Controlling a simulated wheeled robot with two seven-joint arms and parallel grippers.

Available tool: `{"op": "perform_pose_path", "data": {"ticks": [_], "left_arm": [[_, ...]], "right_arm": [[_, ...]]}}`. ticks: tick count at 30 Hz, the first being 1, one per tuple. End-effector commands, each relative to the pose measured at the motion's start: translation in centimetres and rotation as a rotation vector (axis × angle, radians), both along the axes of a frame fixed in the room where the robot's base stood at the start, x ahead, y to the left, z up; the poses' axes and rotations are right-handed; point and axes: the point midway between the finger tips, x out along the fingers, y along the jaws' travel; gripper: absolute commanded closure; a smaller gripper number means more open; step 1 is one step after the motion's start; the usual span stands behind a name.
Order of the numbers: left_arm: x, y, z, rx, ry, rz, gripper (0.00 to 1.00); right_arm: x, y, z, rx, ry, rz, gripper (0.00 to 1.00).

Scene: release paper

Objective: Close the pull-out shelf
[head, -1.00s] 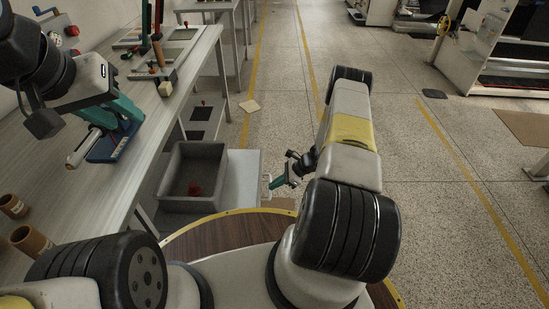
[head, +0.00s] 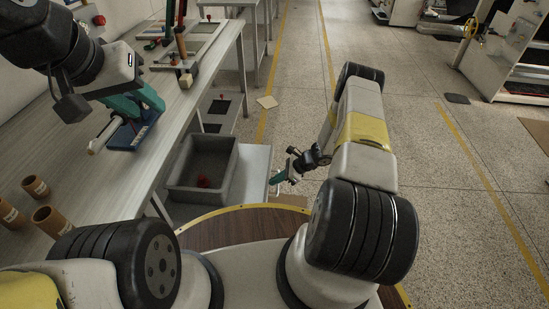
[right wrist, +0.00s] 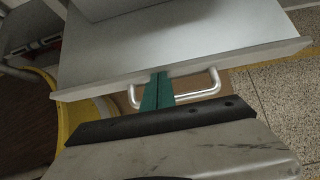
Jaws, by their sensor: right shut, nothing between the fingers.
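The pull-out shelf (head: 254,172) is a light grey board extending from under the workbench, with a grey bin (head: 172,178) on it. In the right wrist view the shelf (right wrist: 190,45) has a metal bar handle (right wrist: 212,90) on its front edge. My right gripper (head: 275,179) is shut and empty at that edge. In the right wrist view its teal fingers (right wrist: 160,76) cross the handle's opening and reach the shelf front; contact is unclear. My left gripper (head: 132,112) is over the workbench beside a blue-and-white object; its finger gap is unclear.
The workbench (head: 95,185) runs along the left, with brown cardboard tubes (head: 36,187) and several tools on it. The speckled floor (head: 420,140) to the right is open, with machines at the back right.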

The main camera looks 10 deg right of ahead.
Motion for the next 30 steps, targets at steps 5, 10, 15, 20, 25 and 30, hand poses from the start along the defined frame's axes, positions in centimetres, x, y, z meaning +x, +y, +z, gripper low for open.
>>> {"op": "perform_pose_path", "data": {"ticks": [5, 10, 15, 20, 25, 30], "left_arm": [[0.0, 0.0, 0.0, 0.000, 0.000, 0.000, 0.66], [0.0, 0.0, 0.0, 0.000, 0.000, 0.000, 0.66], [0.0, 0.0, 0.0, 0.000, 0.000, 0.000, 0.66], [0.0, 0.0, 0.0, 0.000, 0.000, 0.000, 0.66], [0.0, 0.0, 0.0, 0.000, 0.000, 0.000, 0.66], [0.0, 0.0, 0.0, 0.000, 0.000, 0.000, 0.66]], "right_arm": [[1.1, 4.4, 0.0, 0.004, 0.000, 0.005, 1.00], [2.4, 9.0, 0.0, 0.004, 0.000, 0.004, 1.00], [3.7, 13.6, 0.0, 0.003, 0.001, 0.006, 1.00], [4.9, 17.9, 0.0, 0.003, -0.001, 0.006, 1.00], [6.1, 22.4, -0.1, 0.002, -0.001, 0.006, 1.00], [7.0, 26.5, -0.1, 0.001, 0.000, 0.005, 1.00]]}}
